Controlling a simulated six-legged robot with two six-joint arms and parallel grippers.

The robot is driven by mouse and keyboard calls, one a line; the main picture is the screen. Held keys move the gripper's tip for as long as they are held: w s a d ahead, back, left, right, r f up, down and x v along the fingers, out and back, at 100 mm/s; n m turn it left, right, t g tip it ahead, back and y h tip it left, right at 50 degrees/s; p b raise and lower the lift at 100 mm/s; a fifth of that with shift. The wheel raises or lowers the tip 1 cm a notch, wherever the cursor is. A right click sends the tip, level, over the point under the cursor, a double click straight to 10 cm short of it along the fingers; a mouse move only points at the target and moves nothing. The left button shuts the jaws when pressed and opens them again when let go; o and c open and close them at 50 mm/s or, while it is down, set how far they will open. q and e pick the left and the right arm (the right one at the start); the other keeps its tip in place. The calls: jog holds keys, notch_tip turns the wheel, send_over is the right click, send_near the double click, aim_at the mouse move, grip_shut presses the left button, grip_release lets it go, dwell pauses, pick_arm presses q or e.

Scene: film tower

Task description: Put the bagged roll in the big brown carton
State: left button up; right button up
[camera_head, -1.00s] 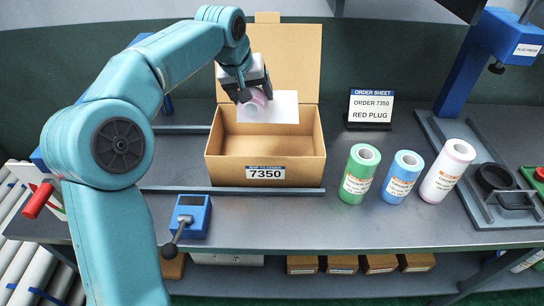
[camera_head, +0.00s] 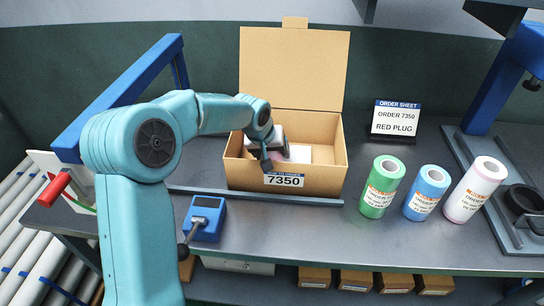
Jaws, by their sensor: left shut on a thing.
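The big brown carton (camera_head: 328,178) stands open on the grey bench with its tall lid raised at the back and a 7350 label on its front. My left gripper (camera_head: 273,155) reaches over the carton's left part, its fingers low near the front wall. It is shut on the bagged roll (camera_head: 298,153), of which a pale, whitish part shows inside the carton opening. The gripper and the front wall hide the rest, so I cannot tell whether the roll touches the carton's floor. My right gripper is not in view.
Green (camera_head: 382,187), blue (camera_head: 427,192) and pale pink (camera_head: 474,190) rolls stand upright right of the carton. An order sheet sign (camera_head: 395,119) reads RED PLUG. A blue device with a lever (camera_head: 205,218) sits at the front left. A blue press (camera_head: 505,75) stands at the far right.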

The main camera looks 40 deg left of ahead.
pick_arm(q)
jog(key=shift+w+a+f, duration=0.15)
jog(key=shift+f, duration=0.8)
jog(key=shift+r, duration=0.1)
jog(key=shift+f, duration=0.25)
jog(key=o, duration=1.3)
jog(key=shift+c, duration=0.2)
jog(key=shift+r, duration=0.4)
jog(key=v, duration=1.1)
jog(key=shift+s+r, duration=0.2)
jog(key=shift+s, duration=0.1)
jog(key=shift+r, duration=0.1)
